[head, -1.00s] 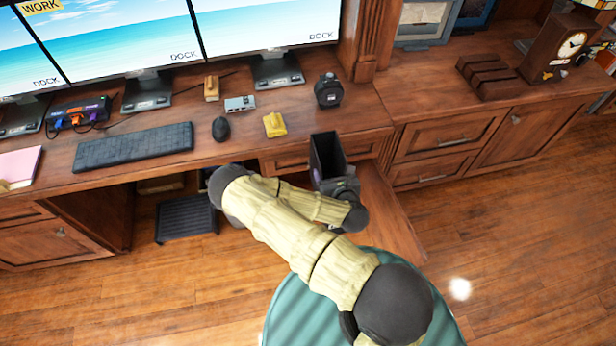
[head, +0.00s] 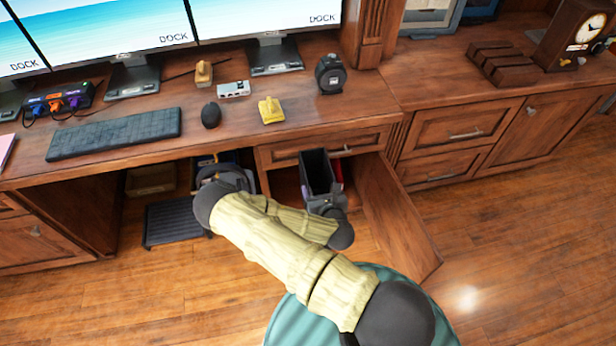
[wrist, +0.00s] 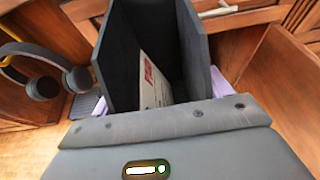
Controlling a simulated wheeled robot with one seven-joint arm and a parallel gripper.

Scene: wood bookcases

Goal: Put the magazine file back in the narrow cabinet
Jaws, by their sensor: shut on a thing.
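The magazine file (head: 317,172) is a dark grey, open-topped box, held upright in my gripper (head: 325,203) at the front of the narrow cabinet (head: 284,187). In the wrist view the file (wrist: 195,50) fills the middle, with a white paper with red print inside. My gripper's pale purple pads (wrist: 150,100) press on its two sides. The cabinet is open below the desk drawer, and its door (head: 398,215) swings out to the right. My gripper hides the file's lower part, so I cannot tell how far inside it is.
A red item (head: 338,170) shows inside the cabinet, right of the file. Headphones (wrist: 45,82) hang left of the cabinet in the wrist view. The desk drawer (head: 330,147) is just above the file. A teal round seat (head: 290,315) is below my arm.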

